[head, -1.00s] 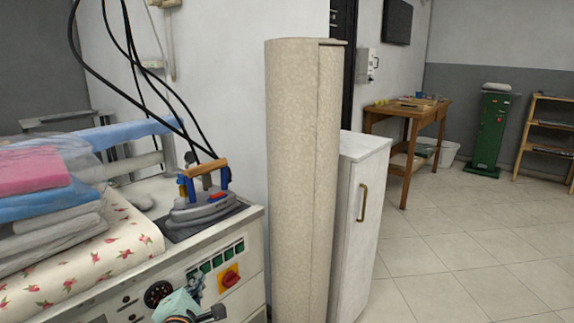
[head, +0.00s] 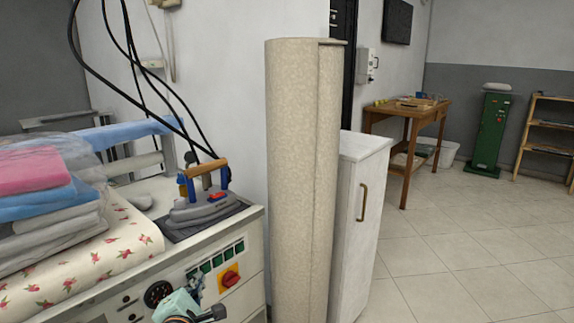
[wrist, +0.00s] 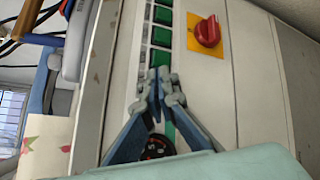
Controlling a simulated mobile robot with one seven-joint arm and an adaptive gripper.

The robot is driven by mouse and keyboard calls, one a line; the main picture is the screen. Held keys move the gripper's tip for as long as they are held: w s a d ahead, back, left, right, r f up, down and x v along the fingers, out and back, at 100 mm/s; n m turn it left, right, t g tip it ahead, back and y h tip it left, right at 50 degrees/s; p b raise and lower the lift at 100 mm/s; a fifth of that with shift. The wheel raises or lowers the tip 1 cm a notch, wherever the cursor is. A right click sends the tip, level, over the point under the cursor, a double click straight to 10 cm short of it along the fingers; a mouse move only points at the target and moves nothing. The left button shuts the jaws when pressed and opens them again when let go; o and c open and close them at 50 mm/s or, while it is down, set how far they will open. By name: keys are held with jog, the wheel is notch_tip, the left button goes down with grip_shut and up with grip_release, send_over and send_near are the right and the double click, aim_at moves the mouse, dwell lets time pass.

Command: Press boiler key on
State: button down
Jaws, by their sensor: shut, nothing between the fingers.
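The ironing station's front panel (head: 245,262) carries a row of green keys (head: 217,260), which also show in the wrist view (wrist: 160,36). I cannot read any labels, so I cannot tell which one is the boiler key. My gripper (head: 196,281) is at the panel, at the lower left end of the row. In the wrist view my gripper (wrist: 163,80) is shut and empty, its fingertips together over the lower end of the row, just below a visible green key. The fingers hide what lies under them. I cannot tell whether the tips touch the panel.
A red rotary switch (head: 230,277) on a yellow plate sits right of the keys. An iron (head: 200,207) rests on top, and folded cloths (head: 40,205) lie left. A tall beige roll (head: 300,180) stands close on the right.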

jog(key=shift+w+a+r, duration=0.1)
dwell(0.3)
jog(key=shift+w+a+p, duration=0.2)
jog(key=shift+p, duration=0.55)
jog(key=shift+s, duration=0.1)
jog(key=shift+s+d+p, duration=0.2)
jog(key=shift+p, duration=0.4)
